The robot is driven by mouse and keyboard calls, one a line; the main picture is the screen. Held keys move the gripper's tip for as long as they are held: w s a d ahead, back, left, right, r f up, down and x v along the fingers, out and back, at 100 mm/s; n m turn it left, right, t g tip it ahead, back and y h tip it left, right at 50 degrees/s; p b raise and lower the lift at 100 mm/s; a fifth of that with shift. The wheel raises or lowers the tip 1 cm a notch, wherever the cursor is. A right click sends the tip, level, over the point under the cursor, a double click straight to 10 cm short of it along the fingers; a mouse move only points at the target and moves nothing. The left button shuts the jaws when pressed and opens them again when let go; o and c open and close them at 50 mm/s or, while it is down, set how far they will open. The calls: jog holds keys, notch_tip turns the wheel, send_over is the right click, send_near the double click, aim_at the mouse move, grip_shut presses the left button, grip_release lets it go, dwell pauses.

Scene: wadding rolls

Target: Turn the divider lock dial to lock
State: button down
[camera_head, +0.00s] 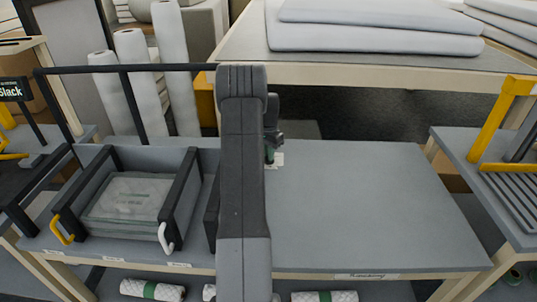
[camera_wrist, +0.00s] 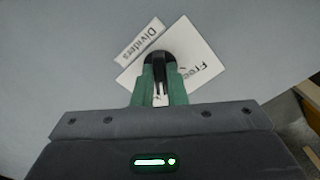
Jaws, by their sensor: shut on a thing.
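The dark divider lock dial (camera_wrist: 158,74) is in the wrist view, between the green fingers of my gripper (camera_wrist: 159,84). A white card (camera_wrist: 198,64) lies under it, with "Free" partly readable. A smaller "Dividers" label (camera_wrist: 139,41) lies beside it at an angle. My gripper is shut on the dial, and its fingers hide much of it. In the head view my gripper (camera_head: 270,154) is down at the grey table, beside the white card (camera_head: 279,158), and my arm hides the dial.
The grey table (camera_head: 360,200) is bare right of my arm. Left stands a dark-framed tray (camera_head: 98,192) holding a stack of clear-wrapped sheets (camera_head: 127,199). White rolls (camera_head: 172,75) stand behind. A shelf with padded sheets (camera_head: 375,35) is at the back.

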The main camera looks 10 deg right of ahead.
jog(key=shift+w+r, duration=0.1)
dwell(0.3)
jog(key=c, duration=1.5)
grip_release()
jog(key=shift+o, duration=0.2)
notch_tip(320, 180, up, 14)
jog(key=shift+f, duration=0.3)
notch_tip(320, 180, down, 14)
jog(key=shift+r, duration=0.25)
